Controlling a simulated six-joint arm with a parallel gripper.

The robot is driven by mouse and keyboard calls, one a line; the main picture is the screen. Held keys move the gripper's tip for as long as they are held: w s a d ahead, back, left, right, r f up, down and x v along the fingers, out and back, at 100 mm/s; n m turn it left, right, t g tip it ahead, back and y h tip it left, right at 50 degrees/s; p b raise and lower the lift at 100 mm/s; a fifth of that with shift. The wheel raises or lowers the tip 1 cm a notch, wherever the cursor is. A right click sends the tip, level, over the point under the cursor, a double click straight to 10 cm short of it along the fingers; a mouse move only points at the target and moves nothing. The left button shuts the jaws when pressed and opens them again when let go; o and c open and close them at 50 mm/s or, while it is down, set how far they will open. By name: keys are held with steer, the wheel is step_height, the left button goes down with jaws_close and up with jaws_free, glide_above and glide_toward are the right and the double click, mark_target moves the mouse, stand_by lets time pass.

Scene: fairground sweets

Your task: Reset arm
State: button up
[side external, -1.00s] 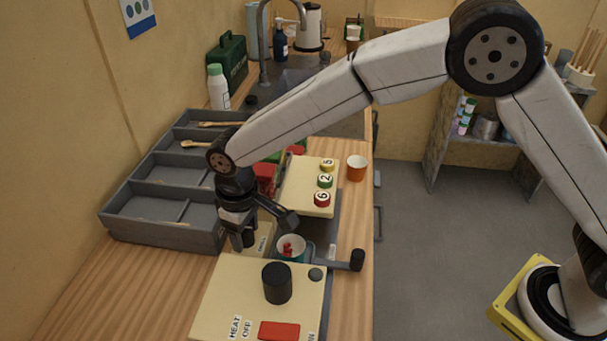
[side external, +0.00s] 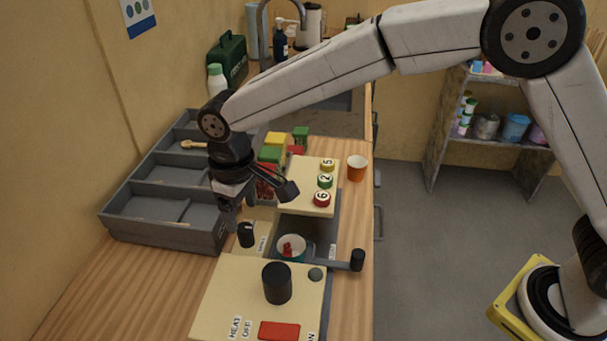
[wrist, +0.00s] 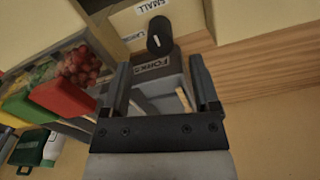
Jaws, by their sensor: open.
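My gripper (side external: 228,212) hangs above the worktop by the right side of the grey sectioned tray. In the wrist view my gripper (wrist: 160,65) shows two spread fingers with nothing held between them. A black selector knob (side external: 245,235) sits on the cream machine front, just below and to the right of my gripper and apart from it. In the wrist view the knob (wrist: 160,38) lies beyond the fingertips, beside a SMALL label (wrist: 150,6) and a partly covered second label.
The grey tray (side external: 165,237) stands close left. A teal cup (side external: 291,246) with red pieces stands at the machine by a black-ended lever (side external: 357,260). A cream panel (side external: 307,200) with numbered buttons and an orange cup (side external: 357,168) are to the right. The front-left worktop is clear.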

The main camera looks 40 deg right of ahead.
steer(key=shift+r, duration=0.9)
steer(key=t+y, duration=0.1)
steer(key=d+r+t+y, duration=0.1)
steer(key=t, duration=0.1)
steer(key=shift+w+r+m, duration=0.2)
steer(key=shift+w+m, duration=0.1)
steer(key=shift+w, duration=0.1)
steer(key=s+d+r+m+t+y, duration=0.1)
steer(key=d+r+m+t+y, duration=0.1)
steer(key=d+r+t, duration=0.4)
steer(key=s+d+f+m+g+h, duration=0.1)
steer(key=s+d+f+g+h, duration=0.1)
steer(key=s+d+f, duration=0.4)
steer(key=s+d+f+m+g+h, duration=0.2)
steer(key=s+d+f+g, duration=0.2)
steer(key=s+d, duration=0.5)
steer(key=d+f, duration=0.2)
steer(key=d, duration=0.5)
steer(key=shift+d+f+m, duration=0.15)
steer(key=shift+d+m, duration=0.1)
steer(key=shift+m, duration=0.05)
